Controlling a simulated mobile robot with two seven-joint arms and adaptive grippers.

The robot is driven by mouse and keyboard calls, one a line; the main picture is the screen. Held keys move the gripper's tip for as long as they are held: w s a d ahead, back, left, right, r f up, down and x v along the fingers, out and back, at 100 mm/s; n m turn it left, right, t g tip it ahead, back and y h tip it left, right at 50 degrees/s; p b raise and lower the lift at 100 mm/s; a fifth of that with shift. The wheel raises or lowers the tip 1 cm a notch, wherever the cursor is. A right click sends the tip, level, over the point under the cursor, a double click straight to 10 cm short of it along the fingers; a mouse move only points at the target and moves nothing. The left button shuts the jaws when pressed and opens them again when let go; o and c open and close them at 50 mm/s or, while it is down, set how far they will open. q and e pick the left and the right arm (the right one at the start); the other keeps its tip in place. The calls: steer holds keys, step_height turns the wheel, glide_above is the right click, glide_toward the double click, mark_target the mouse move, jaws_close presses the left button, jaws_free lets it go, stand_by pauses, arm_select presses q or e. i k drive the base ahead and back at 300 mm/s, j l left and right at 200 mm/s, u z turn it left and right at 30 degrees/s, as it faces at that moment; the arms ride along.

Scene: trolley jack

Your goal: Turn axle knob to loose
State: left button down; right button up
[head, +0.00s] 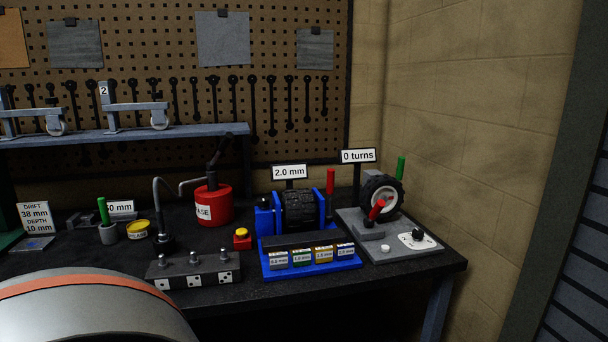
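A small black knob (416,233) sits on a white dial plate (410,243) at the front right of a grey fixture (375,245). It looks like the axle knob. Its marks are too small to read, so I cannot tell its setting. A black wheel with a white rim (368,196) stands on the fixture, with a red-handled lever (377,208) in front and a green handle (401,167) behind. A sign above it (358,156) reads "0 turns". Neither of my grippers is in view.
A blue fixture (310,265) with a black roller and labelled blocks stands left of the grey one. A red grease can (207,206), a red button box (242,239) and a grey block (193,270) are further left. A wall stands close on the right.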

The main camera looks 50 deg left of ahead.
mark_target(263, 203)
steer(key=u, duration=1.65)
